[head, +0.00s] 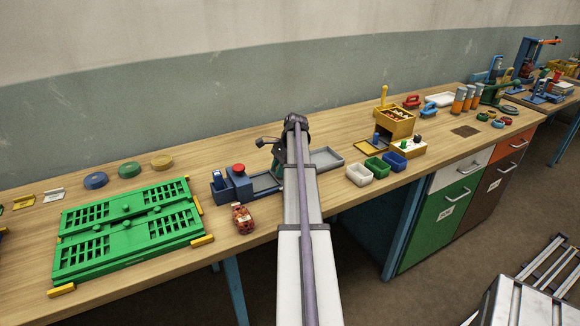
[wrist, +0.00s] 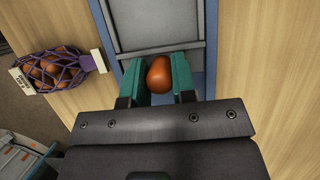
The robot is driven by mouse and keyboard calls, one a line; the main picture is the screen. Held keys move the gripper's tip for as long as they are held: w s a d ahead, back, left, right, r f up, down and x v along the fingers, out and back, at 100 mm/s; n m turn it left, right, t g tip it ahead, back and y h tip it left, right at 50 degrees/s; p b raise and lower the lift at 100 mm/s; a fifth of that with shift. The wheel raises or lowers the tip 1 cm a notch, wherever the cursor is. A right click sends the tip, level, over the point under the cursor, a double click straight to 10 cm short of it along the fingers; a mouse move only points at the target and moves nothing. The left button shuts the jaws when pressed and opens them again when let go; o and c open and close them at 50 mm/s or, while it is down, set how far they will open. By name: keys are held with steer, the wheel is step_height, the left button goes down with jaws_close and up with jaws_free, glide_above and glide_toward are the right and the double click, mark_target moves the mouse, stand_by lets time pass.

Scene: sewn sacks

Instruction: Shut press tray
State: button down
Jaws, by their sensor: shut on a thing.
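My gripper (wrist: 158,80) is shut on an orange-brown knob (wrist: 158,70), with one teal finger on each side of it. The knob stands at the near end of a flat grey press tray (wrist: 155,25) in a blue frame. In the head view the press (head: 238,186) is a blue block with a red button on top. The dark tray bed (head: 264,184) stretches right from the block toward my arm. My gripper's dark upper part (head: 279,152) shows there, but my arm hides the knob.
A purple net sack (wrist: 50,72) of brown things lies beside the tray; it also shows in front of the press (head: 242,218). A green slatted panel (head: 130,230) lies left. A grey tray (head: 326,158) and small bins (head: 377,166) stand right of my arm.

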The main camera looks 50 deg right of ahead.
steer(key=shift+a, duration=0.15)
steer(key=c, duration=0.9)
jaws_free()
steer(key=shift+w+a, duration=0.1)
steer(key=shift+c, duration=0.2)
steer(key=p+v, duration=1)
steer(key=shift+d+r, duration=0.25)
steer(key=shift+r, duration=0.05)
